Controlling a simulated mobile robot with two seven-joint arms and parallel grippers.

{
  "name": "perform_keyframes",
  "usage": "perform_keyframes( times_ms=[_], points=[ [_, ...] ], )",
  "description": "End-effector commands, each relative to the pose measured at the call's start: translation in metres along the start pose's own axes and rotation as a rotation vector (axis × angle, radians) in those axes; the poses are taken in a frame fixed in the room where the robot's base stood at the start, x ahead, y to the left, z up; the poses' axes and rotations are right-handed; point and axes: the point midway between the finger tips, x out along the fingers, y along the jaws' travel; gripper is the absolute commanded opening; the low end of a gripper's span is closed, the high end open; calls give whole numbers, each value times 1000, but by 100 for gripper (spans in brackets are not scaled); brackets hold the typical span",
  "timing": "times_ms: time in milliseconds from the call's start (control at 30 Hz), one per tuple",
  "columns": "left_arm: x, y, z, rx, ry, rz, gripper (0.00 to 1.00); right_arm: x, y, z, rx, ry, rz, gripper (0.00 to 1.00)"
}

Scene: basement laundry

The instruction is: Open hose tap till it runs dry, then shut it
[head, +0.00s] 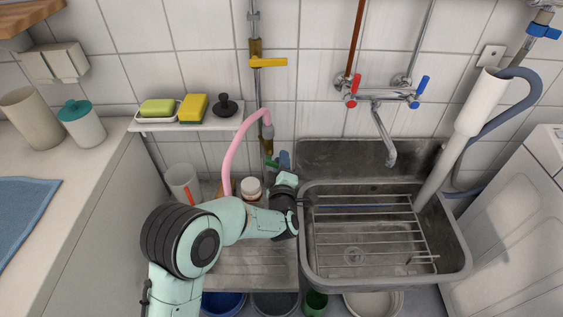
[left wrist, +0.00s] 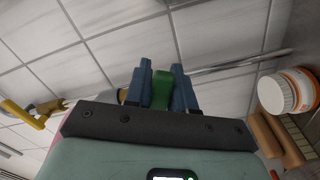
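The hose tap is on the vertical pipe left of the sink, with a pink hose (head: 229,154) arching from its grey fitting (head: 267,131) down behind my left arm. My left gripper (head: 279,160) is at the low end of this pipe. In the left wrist view its two blue fingers (left wrist: 163,92) stand on both sides of a green handle (left wrist: 161,85), with no clear gap. In the head view the green handle (head: 270,160) shows only in part. A yellow lever (head: 268,62) sits higher on the pipe, pointing right. No running water is visible. My right gripper is out of view.
The metal sink (head: 462,262) with a wire rack (head: 370,238) is right of my arm. A small white jar (head: 251,188) stands close behind my forearm. A soap shelf (head: 200,124) is on the wall at left. Buckets stand below.

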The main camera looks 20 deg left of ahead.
Motion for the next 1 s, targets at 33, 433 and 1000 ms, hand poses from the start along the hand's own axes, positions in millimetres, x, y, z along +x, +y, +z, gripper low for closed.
perform_keyframes(
  times_ms=[33, 433, 1000],
  points=[
    [0, 0, 0, 0, 0, 0, 0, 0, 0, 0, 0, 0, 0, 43],
    [0, -4, 0, 96, 1, -1, 0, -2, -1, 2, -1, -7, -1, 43],
    [0, -22, -8, 596, 2, -2, 0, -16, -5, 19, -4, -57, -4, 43]
  ],
)
